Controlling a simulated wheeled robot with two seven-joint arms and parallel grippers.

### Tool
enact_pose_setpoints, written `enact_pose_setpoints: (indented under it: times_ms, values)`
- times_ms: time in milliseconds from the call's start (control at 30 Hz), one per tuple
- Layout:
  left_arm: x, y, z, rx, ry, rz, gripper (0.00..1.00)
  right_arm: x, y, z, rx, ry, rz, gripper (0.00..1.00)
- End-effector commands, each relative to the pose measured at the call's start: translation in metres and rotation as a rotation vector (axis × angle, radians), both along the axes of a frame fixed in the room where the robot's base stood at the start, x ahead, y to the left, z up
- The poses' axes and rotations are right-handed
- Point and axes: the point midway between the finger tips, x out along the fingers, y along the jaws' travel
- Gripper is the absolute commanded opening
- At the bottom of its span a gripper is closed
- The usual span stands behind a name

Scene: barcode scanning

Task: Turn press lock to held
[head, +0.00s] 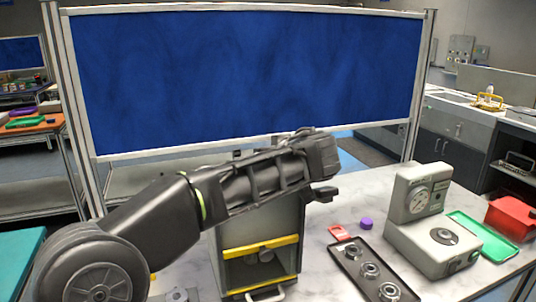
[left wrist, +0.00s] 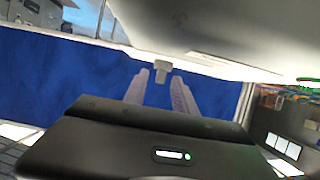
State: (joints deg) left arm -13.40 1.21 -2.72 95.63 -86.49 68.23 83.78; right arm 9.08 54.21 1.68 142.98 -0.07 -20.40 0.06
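The grey-green press (head: 408,232) stands on the right of the table. It has a round dial (head: 419,200) on its upright part and a dark round knob (head: 443,236) on its lower body. I cannot tell which part is the lock or how it is set. The press is not clear in that view. My right gripper is not in view.
A grey box (head: 232,279) with yellow-edged openings stands under my left arm. A dark tray (head: 342,263) with round metal parts, a red piece (head: 341,233) and a purple cap (head: 366,223) lie before the press. A green tray (head: 490,243) and red bin (head: 512,217) are right. A blue panel (head: 245,75) stands behind.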

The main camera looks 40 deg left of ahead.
Motion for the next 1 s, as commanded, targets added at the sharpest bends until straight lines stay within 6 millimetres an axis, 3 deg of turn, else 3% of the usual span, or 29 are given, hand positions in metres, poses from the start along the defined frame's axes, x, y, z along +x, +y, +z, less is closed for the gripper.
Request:
enact_pose_setpoints:
  times_ms: [133, 533, 1000]
  values:
    - [0.0, -0.0002, -0.0001, 0.0, 0.0, 0.0, 0.33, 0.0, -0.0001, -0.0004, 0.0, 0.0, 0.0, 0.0]
    - [-0.0002, -0.0004, 0.0, 0.0, 0.0, 0.0, 0.0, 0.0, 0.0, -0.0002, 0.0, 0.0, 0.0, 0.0]
    - [-0.0003, -0.0004, -0.0002, 0.0, 0.0, -0.001, 0.0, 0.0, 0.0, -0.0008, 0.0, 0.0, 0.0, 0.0]
